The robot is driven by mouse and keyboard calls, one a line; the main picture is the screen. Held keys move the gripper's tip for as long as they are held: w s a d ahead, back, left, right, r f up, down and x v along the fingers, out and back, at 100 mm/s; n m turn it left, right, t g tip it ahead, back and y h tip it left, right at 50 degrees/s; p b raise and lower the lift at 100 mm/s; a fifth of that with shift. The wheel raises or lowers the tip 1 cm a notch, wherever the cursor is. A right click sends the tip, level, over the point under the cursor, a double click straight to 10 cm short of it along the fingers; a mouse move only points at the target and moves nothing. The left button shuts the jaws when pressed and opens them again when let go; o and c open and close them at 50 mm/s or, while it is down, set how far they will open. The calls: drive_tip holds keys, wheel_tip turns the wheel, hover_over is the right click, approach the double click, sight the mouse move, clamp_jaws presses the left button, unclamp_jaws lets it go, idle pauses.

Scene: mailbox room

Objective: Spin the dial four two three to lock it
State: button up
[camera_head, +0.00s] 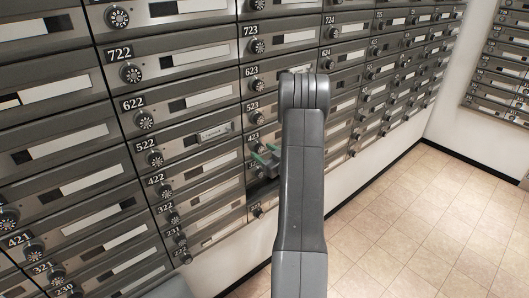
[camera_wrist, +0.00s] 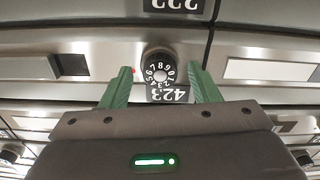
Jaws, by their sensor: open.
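The dial of box 423 (camera_wrist: 158,64) is a dark round knob with white digits around a pale centre, seen in the wrist view. Its number plate 423 (camera_wrist: 168,95) appears upside down just below it, partly covered by my gripper. My gripper (camera_wrist: 163,72) is open, with one green finger on each side of the dial and plate and gaps between fingers and dial. In the head view, plate 423 (camera_head: 252,137) shows to the left of my arm, and my gripper (camera_head: 264,154) is close to the box front. The dial there is mostly hidden by the gripper.
Rows of similar mailboxes with dials surround it, such as box 523 (camera_head: 252,106) above and box 422 (camera_head: 157,181) to the left. A small red mark (camera_wrist: 134,71) shows left of the dial in the wrist view. Tiled floor (camera_head: 400,220) at the right is clear.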

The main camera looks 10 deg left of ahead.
drive_tip(key=c, duration=1)
drive_tip(key=shift+f+m+b, duration=0.15)
drive_tip(key=shift+m+b, duration=0.25)
